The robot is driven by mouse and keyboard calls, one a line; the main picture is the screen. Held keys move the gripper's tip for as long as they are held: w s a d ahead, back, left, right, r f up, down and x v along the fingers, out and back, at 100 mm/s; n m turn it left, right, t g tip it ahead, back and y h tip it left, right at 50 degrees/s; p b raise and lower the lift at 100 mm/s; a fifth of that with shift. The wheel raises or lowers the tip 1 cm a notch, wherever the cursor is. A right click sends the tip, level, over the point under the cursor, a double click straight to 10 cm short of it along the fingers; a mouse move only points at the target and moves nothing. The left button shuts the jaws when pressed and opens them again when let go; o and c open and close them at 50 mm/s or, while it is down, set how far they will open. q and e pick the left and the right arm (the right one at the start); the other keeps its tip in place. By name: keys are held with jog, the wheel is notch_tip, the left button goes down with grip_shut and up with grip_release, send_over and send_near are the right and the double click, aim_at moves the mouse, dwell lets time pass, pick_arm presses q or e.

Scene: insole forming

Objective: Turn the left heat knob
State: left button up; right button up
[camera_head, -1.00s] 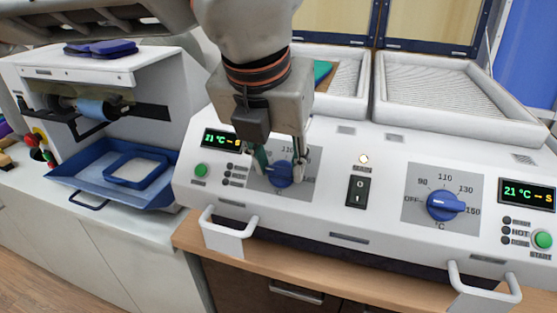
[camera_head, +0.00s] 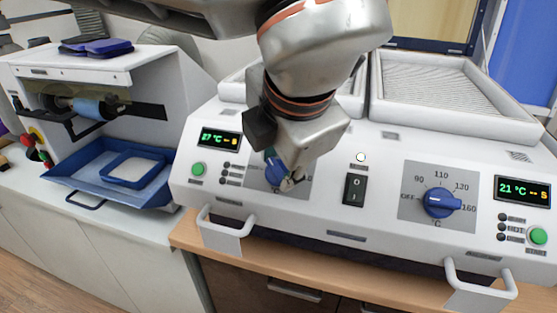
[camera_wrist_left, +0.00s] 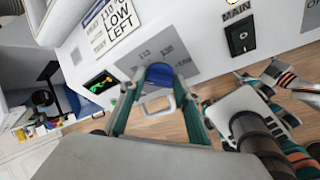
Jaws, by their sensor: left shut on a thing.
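The left heat knob (camera_head: 271,168) is blue and sits on a grey dial plate on the left half of the white heater panel. My left gripper (camera_head: 281,174) is over it, turned sideways, hiding most of the knob and dial. In the left wrist view the blue knob (camera_wrist_left: 159,75) lies between the two teal fingers of the left gripper (camera_wrist_left: 158,86), which is shut on it. The left display (camera_head: 219,138) reads about 27 °C. What appears to be my right gripper (camera_wrist_left: 265,92) shows at the right of the wrist view; its jaw state is unclear.
The right heat knob (camera_head: 442,203) and right display (camera_head: 524,192), reading 21 °C, are to the right. A black main switch (camera_head: 354,190) stands between the dials. White handles (camera_head: 226,236) stick out in front. A blue tray (camera_head: 101,183) is at the left.

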pick_arm(q)
jog(key=m, duration=0.2)
jog(key=m+t, duration=0.1)
jog(key=m, duration=0.1)
jog(key=shift+s+d+f+y, duration=0.1)
jog(key=shift+s+y, duration=0.05)
jog(key=shift+y, duration=0.15)
jog(key=shift+s+f+m+t+b, duration=0.15)
jog(key=shift+m+t+b, duration=0.45)
jog(key=shift+m, duration=1.5)
jog(key=o, duration=1.1)
jog(key=shift+o, duration=0.2)
jog(key=a+v, duration=0.1)
jog(key=v, duration=0.6)
jog(key=shift+s+d, duration=0.3)
jog(key=shift+d, duration=0.2)
